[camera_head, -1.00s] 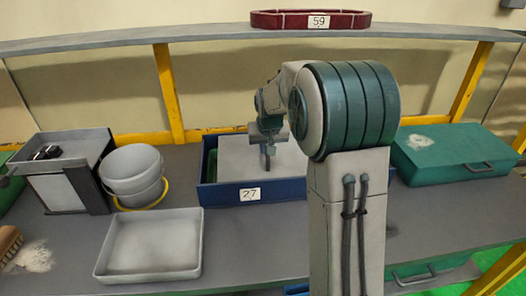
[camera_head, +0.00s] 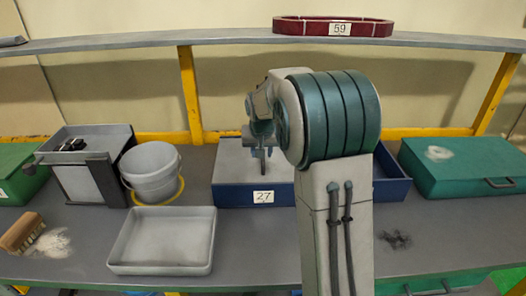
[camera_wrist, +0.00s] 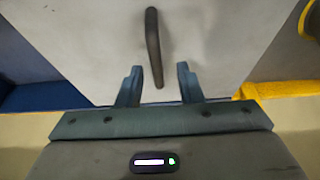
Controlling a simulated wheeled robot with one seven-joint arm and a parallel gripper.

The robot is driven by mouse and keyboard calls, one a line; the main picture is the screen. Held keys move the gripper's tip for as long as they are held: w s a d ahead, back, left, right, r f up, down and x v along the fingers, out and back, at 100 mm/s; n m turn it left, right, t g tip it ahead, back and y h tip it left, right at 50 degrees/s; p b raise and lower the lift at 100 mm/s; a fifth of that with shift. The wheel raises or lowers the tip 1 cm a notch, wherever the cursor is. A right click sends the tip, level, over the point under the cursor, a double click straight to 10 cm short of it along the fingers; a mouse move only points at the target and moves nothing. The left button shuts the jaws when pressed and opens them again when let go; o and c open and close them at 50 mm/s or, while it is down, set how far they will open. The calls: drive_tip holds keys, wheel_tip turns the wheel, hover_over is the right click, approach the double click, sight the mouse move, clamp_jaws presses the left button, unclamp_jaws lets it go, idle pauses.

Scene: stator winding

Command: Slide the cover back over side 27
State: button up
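The blue box marked 27 (camera_head: 230,194) stands at the middle of the bench. Its flat grey cover (camera_head: 236,165) lies over the left part, by the label, its left edge near the box's left wall. The box's right end shows uncovered; my arm hides the middle. In the wrist view the cover (camera_wrist: 225,40) fills the middle, with a dark bar handle (camera_wrist: 153,45). My gripper (camera_wrist: 160,68) is open, its fingers either side of the handle's near end with gaps. In the head view my gripper (camera_head: 260,155) is above the cover.
A white tray (camera_head: 160,268) lies in front and left of the box. A grey bucket (camera_head: 150,178) and a grey bin (camera_head: 82,188) stand left. A closed green case (camera_head: 465,168) stands right. A shelf (camera_head: 230,40) carries a red tray marked 59 (camera_head: 300,27).

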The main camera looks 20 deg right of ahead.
drive_tip(key=v, duration=1.3)
drive_tip(key=shift+s+r+b, duration=0.15)
drive_tip(key=shift+r+b, duration=0.2)
drive_tip(key=shift+b, duration=0.1)
drive_tip(key=s+a+f+n, duration=0.1)
drive_tip(key=s+f, duration=0.2)
drive_tip(key=s, duration=0.6)
drive_tip(key=s+a+f+g, duration=0.1)
drive_tip(key=s+f, duration=0.3)
drive_tip(key=s, duration=0.5)
drive_tip(key=s+a+f+n+y, duration=0.1)
drive_tip(key=s+f, duration=0.3)
drive_tip(key=s, duration=0.6)
drive_tip(key=shift+a+n, duration=0.2)
drive_tip(key=shift+n, duration=0.1)
drive_tip(key=shift+f, duration=0.1)
